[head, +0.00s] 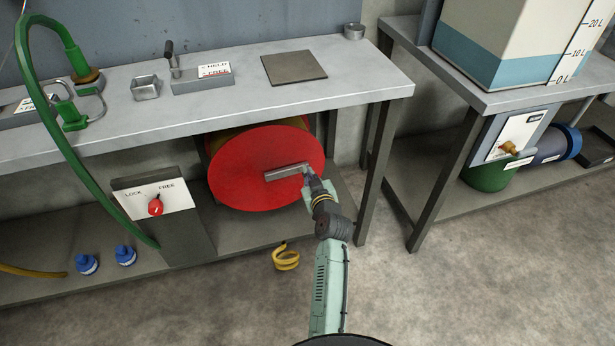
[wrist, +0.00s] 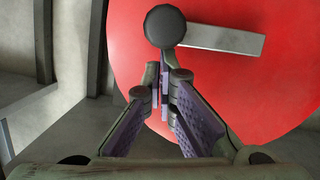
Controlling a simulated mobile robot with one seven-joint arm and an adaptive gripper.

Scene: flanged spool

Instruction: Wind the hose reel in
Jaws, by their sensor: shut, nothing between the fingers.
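The hose reel shows a large red flange (head: 235,183) under the bench, with some yellow-brown winding behind its upper edge. A grey crank bar (head: 285,172) lies across the flange and reaches right. In the wrist view the crank bar (wrist: 228,39) ends at a dark round knob (wrist: 165,26). My gripper (head: 308,172) is at the right end of the bar. In the wrist view my gripper (wrist: 161,88) is shut and empty, its fingertips just below the knob; I cannot tell whether they touch it. A red lock knob (head: 155,207) sits on a plate marked LOCK and FREE.
A yellow hose end (head: 286,258) lies coiled by the shelf's front edge. A green hose (head: 75,165) loops down over the bench at left. Blue fittings (head: 88,264) stand on the lower shelf. Bench legs (head: 375,172) stand right of the reel.

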